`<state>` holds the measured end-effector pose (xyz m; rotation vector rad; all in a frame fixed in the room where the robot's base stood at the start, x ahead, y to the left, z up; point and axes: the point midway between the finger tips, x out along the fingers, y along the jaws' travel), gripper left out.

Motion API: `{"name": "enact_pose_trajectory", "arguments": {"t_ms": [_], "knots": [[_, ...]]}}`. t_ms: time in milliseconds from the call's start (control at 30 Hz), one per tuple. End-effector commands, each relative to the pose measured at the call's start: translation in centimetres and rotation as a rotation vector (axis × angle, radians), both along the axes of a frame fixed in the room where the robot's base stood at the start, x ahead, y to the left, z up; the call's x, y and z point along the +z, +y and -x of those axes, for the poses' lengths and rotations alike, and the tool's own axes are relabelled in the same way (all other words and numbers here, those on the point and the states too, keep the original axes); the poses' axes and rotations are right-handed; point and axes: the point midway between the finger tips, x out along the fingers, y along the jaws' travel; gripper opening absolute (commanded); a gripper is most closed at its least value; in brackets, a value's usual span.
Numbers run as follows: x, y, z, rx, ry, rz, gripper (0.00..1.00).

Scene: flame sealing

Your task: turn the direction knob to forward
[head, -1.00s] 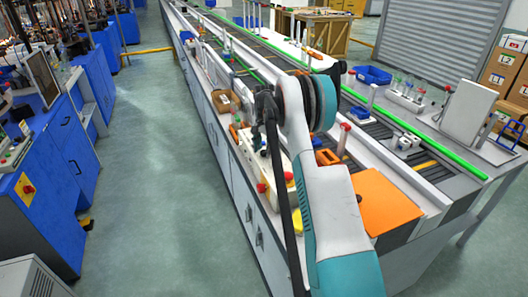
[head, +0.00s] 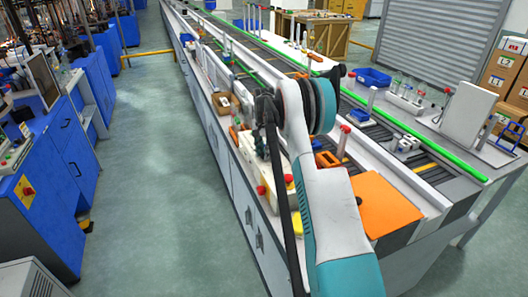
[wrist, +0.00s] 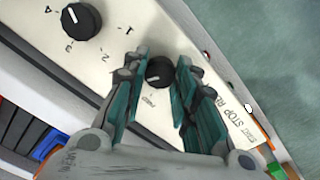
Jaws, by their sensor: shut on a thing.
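In the wrist view, a small round black knob (wrist: 158,71) stands on a cream panel (wrist: 122,58) with printed labels. My gripper (wrist: 159,82) is shut on this knob, with one teal-padded finger on each side of it. A small printed word below the knob is hard to read at this size. In the head view, my gripper is down at the cream control box (head: 270,198), largely hidden by my own arm, and the small knob cannot be made out there.
A larger black knob (wrist: 81,20) with numbers around it sits at the upper left of the panel. A red button (head: 261,190) is on the box's near end. An orange plate (head: 388,205) lies right of my arm. The floor aisle (head: 150,200) is clear.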

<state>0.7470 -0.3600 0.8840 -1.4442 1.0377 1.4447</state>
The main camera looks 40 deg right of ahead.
Motion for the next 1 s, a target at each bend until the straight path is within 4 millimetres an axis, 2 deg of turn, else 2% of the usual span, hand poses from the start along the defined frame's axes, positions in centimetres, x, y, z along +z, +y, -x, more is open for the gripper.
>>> {"name": "enact_pose_trajectory", "arguments": {"t_ms": [267,1000], "knots": [[0.11,0.01,-0.03,0.188,0.0,0.0,0.03],[0.03,0.01,-0.03,0.836,-0.001,0.0,0.02]]}}
